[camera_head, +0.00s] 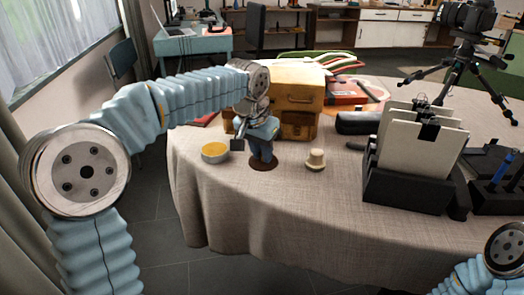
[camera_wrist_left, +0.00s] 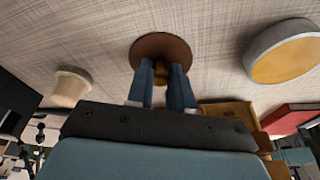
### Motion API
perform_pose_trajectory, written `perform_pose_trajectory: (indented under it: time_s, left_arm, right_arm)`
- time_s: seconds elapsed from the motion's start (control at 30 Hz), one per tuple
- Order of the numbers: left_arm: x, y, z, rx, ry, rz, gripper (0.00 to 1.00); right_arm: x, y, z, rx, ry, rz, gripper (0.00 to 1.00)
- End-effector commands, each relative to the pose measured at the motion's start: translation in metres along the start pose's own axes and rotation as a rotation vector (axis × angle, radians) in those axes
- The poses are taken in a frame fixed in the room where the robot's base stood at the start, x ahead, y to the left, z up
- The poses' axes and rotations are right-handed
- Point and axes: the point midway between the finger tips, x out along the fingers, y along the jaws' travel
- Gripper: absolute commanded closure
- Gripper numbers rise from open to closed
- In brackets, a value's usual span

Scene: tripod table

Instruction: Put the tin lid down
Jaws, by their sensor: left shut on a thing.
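The tin lid (camera_head: 263,167) looks like a brown round disc with a small brass-coloured knob. It is at the front part of the table, under my left gripper (camera_head: 262,156). In the left wrist view the lid (camera_wrist_left: 150,45) is beyond the two blue fingers (camera_wrist_left: 168,92), which are shut on the brass knob. The lid lies about flat, at or very close to the cloth; I cannot tell whether it touches. A round grey tin with a yellow top surface (camera_head: 215,152) stands to its left, apart from it. It also shows in the left wrist view (camera_wrist_left: 287,55). My right gripper is out of view.
A pale stopper-like object (camera_head: 315,160) stands right of the lid. A brown box (camera_head: 298,92) stands close behind my gripper. A black holder with upright boards (camera_head: 405,190) is at the right. The cloth (camera_head: 270,205) in front of the lid is bare up to the table edge.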

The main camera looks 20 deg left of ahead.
Motion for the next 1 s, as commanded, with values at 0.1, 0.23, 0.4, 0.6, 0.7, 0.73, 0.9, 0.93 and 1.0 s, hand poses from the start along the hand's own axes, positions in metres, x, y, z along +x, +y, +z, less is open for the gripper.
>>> perform_pose_trajectory:
  time_s: [0.1,0.23,0.4,0.6,0.7,0.73,0.9,0.93,1.0]
  left_arm:
    - [-0.001,0.000,0.000,0.000,0.000,0.000,1.00]
    - [0.003,0.000,0.001,0.000,0.000,0.000,1.00]
    - [0.002,0.000,0.001,0.000,0.000,0.000,0.57]
    - [0.002,0.000,0.001,0.000,0.000,0.000,0.53]
    - [0.001,0.000,0.000,0.000,0.000,0.000,0.53]
    - [-0.001,0.000,0.000,0.000,0.000,0.000,0.53]
    - [-0.023,0.001,-0.001,0.000,0.004,0.000,0.53]
    - [-0.029,0.001,-0.001,0.000,0.005,0.000,0.53]
    - [-0.046,0.001,-0.002,0.000,0.005,0.001,0.53]
  right_arm:
    - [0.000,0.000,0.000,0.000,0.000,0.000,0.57]
    - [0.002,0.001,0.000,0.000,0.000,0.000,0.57]
    - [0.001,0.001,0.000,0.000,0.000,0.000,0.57]
    - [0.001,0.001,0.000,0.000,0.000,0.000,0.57]
    - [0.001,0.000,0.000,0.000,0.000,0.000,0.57]
    - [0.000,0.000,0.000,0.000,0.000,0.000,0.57]
    - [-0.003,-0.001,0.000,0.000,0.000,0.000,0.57]
    - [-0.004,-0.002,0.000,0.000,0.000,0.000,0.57]
    - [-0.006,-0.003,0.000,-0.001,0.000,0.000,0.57]
